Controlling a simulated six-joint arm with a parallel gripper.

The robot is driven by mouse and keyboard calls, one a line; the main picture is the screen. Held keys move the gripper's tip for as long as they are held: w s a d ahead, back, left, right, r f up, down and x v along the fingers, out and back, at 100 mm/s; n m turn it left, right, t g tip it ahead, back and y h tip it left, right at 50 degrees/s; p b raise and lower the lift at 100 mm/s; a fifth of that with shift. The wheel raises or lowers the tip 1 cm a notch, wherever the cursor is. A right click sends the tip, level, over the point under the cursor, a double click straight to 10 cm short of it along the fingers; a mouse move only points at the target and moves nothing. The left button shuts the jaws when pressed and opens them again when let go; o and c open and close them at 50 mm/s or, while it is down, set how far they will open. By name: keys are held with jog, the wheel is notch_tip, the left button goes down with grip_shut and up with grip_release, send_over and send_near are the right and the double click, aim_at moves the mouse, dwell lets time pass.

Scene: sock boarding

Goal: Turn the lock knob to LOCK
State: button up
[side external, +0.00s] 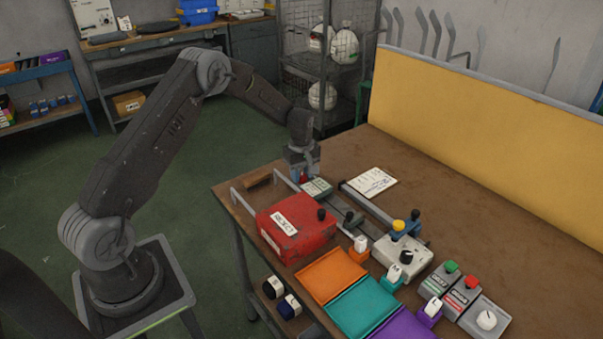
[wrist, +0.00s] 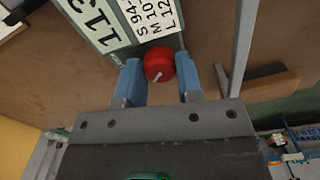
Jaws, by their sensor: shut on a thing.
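The lock knob is a round red knob (wrist: 159,64) with a white pointer line, seen between the blue fingers of my gripper (wrist: 160,82) in the wrist view. The pointer slants toward the lower left there. My gripper is shut on the knob. The knob sits at the end of a grey-green plate with printed white labels (wrist: 150,20). In the side external view my gripper (side external: 304,174) points down at the table's far left part, beside the labelled plate (side external: 317,188). The fingers mostly hide the knob there. I cannot read a LOCK mark.
A red box (side external: 296,228) with a black knob stands in front of my gripper. Grey rails and a white paper (side external: 372,182) lie to the right. Orange (side external: 331,275), teal and purple trays line the front edge. A yellow panel (side external: 480,110) closes the back; the table's right rear is clear.

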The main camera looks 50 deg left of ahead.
aim_at(302, 175)
jog(key=shift+m, duration=0.5)
jog(key=o, duration=0.9)
jog(key=shift+o, duration=0.2)
notch_tip(302, 175, up, 14)
jog(key=shift+c, duration=0.3)
